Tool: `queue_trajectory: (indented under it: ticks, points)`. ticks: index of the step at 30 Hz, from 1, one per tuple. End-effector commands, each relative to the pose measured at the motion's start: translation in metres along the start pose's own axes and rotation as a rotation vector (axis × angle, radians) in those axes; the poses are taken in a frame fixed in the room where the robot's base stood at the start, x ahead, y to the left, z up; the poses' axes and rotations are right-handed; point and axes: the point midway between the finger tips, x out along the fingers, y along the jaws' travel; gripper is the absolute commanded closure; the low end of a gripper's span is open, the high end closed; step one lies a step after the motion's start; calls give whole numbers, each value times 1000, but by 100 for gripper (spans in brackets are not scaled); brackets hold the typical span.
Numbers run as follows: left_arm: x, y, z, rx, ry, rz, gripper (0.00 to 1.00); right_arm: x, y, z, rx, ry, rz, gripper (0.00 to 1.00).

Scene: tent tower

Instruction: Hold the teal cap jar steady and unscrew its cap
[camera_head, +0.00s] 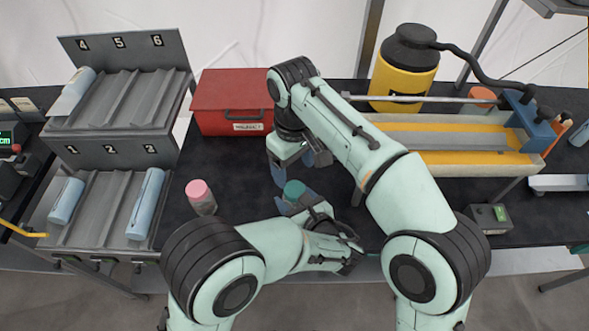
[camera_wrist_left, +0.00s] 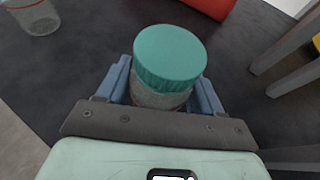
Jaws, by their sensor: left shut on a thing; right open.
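The jar with the teal cap (camera_head: 294,190) stands upright near the front of the dark table, and its cap is on. In the left wrist view the teal cap (camera_wrist_left: 170,55) sits on the clear jar body (camera_wrist_left: 158,97), between two blue fingers. My left gripper (camera_head: 297,201) is shut around the jar body, below the cap. My right gripper (camera_head: 295,166) is open, pointing down, above and just behind the teal cap, apart from it in the head view. The lower jar body is hidden by my left gripper.
A jar with a pink cap (camera_head: 200,196) stands to the left. A red box (camera_head: 222,98) is behind. A numbered grey rack (camera_head: 103,185) with blue rolls stands at left. A yellow-bottomed trough (camera_head: 455,158) and a yellow-black canister (camera_head: 403,80) are at right.

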Motion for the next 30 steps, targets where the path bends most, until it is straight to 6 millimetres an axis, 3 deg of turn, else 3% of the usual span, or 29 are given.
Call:
queue_trajectory:
  ticks: [30]
  points:
    - [0, 0, 0, 0, 0, 0, 100, 2, -1, 0, 2444, -3, 7, 27]
